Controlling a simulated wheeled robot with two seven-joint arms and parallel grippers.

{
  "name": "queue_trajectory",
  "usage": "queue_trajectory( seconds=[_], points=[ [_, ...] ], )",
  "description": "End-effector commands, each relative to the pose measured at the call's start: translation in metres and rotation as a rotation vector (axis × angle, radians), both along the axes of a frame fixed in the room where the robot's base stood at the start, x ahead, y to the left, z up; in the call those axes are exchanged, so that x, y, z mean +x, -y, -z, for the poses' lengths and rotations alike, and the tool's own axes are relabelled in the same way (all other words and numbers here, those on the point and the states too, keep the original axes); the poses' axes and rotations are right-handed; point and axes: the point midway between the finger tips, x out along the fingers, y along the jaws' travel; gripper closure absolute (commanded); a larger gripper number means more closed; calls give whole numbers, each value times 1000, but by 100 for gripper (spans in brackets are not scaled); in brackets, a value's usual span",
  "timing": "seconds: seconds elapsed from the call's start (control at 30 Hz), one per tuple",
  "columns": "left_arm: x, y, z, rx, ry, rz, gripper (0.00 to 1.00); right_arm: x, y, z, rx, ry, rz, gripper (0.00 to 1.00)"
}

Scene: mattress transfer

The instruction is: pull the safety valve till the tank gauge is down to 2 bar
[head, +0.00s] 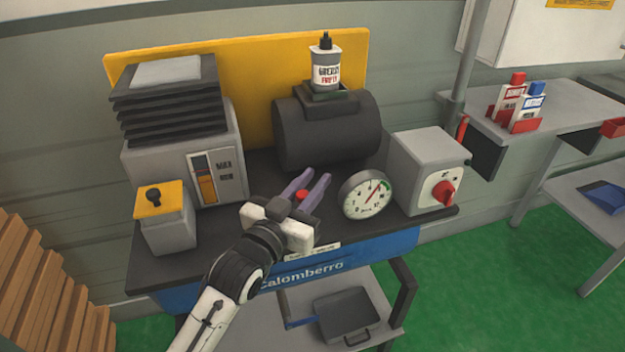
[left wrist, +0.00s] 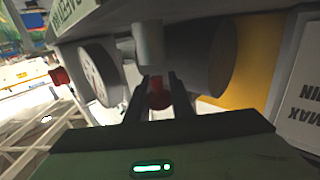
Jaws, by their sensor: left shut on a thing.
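The red safety valve knob (head: 302,194) sits low in front of the dark tank (head: 327,132). My left gripper (head: 314,177) is shut on it, with one finger on each side. In the left wrist view the red knob (left wrist: 158,98) shows between the two dark fingers. The round white gauge (head: 366,195) stands just right of the gripper. Its red needle points up and to the right, and the numbers are too small to read surely. The gauge also shows from the side in the left wrist view (left wrist: 102,74). My right gripper is not in view.
A grey box with a red rotary switch (head: 443,192) stands right of the gauge. A finned grey unit (head: 175,120) and a small box with a yellow top (head: 163,222) stand left. A labelled bottle (head: 326,68) stands on the tank. A side table (head: 560,108) is at the right.

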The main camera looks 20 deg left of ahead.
Motion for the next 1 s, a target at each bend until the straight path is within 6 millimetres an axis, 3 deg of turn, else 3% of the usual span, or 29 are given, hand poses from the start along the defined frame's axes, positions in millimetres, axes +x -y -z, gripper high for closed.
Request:
queue_trajectory(
  seconds=[0.17,0.2,0.3,0.67,1.0],
  points=[
    [0,0,0,-1,3,0,100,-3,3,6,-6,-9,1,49],
    [0,0,0,-1,3,0,76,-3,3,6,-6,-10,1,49],
    [0,0,0,-1,3,0,61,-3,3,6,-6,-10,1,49],
    [-5,-1,1,0,1,0,61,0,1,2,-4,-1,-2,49],
    [-66,-13,2,0,-1,0,61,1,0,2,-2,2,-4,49]
  ],
)
